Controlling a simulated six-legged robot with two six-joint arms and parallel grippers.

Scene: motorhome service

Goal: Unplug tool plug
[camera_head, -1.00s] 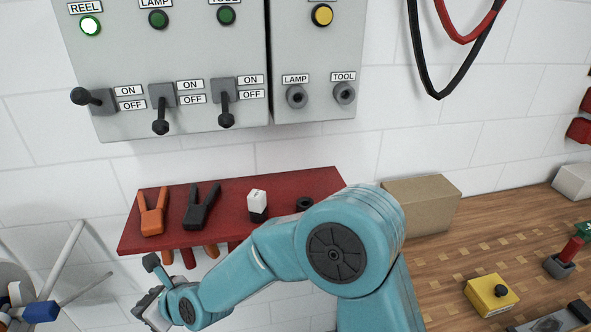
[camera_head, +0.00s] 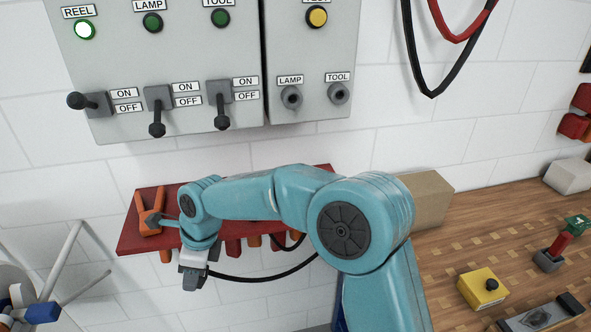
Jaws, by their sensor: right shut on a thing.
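The grey panel has a LAMP socket (camera_head: 291,97) and a TOOL socket (camera_head: 339,93). Both look empty, with no plug in them. My right gripper (camera_head: 193,280) points down just below the front edge of the red shelf (camera_head: 128,238), at its left half. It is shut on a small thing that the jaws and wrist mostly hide. A black cable (camera_head: 265,278) runs from the gripper to the right and passes behind my arm, so the held thing seems to be a plug. My left gripper is not in view.
Orange pliers (camera_head: 150,215) lie on the shelf, and several orange parts hang below it.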

